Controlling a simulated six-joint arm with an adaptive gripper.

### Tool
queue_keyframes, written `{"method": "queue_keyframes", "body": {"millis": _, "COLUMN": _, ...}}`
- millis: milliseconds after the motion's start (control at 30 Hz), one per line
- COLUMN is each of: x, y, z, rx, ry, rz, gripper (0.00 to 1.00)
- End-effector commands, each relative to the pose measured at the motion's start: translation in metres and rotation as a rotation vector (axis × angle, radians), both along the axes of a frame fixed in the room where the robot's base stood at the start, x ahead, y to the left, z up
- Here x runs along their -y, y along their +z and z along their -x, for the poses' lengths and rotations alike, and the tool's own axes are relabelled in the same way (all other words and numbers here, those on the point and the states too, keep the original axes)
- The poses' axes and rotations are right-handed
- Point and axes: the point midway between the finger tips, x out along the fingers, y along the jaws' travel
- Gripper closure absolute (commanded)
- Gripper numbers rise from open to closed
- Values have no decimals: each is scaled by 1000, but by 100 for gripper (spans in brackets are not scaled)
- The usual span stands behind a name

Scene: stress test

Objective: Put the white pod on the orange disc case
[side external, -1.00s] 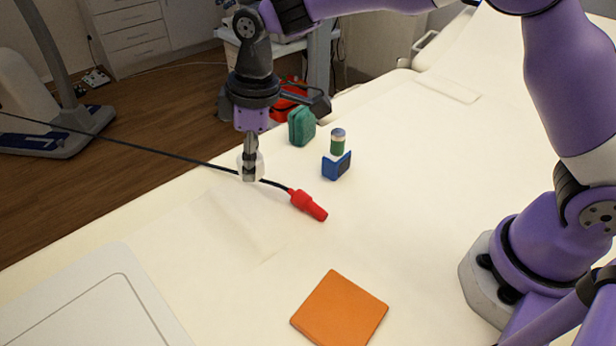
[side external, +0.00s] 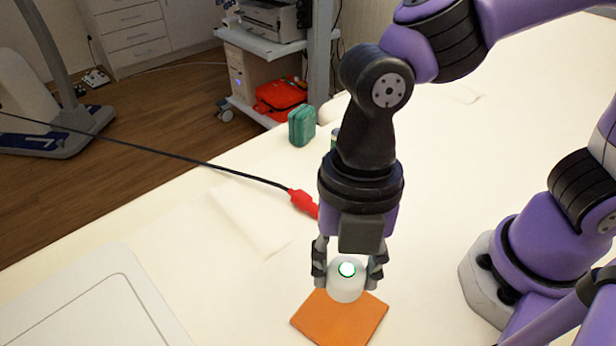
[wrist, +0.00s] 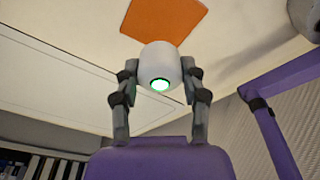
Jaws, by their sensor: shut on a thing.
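The white pod (side external: 346,285) is a small rounded body with a green-ringed bright light on its side. My gripper (side external: 347,270) is shut on it, one finger on each side. In the side view the pod overlaps the far part of the orange disc case (side external: 340,325), a flat square lying on the white surface. In the wrist view the pod (wrist: 160,62) sits between the fingertips (wrist: 160,75), with the orange case (wrist: 162,18) beyond it. The wrist view suggests a gap between pod and case; its height is hard to tell.
A red connector (side external: 303,202) on a black cable lies left of my gripper. A green case (side external: 301,127) stands farther back. A white panel (side external: 85,305) lies at the lower left. My wrist hides most of the objects behind it. The surface left of the orange case is clear.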

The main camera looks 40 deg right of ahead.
Motion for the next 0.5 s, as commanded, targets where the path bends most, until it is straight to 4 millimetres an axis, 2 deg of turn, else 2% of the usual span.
{"method": "queue_keyframes", "body": {"millis": 100, "x": 2, "y": -22, "z": 4, "rx": -5, "ry": 23, "rz": 5, "gripper": 82}}
{"method": "queue_keyframes", "body": {"millis": 400, "x": 1, "y": -64, "z": 3, "rx": -4, "ry": 19, "rz": 4, "gripper": 82}}
{"method": "queue_keyframes", "body": {"millis": 500, "x": 1, "y": -72, "z": 3, "rx": -3, "ry": 18, "rz": 3, "gripper": 82}}
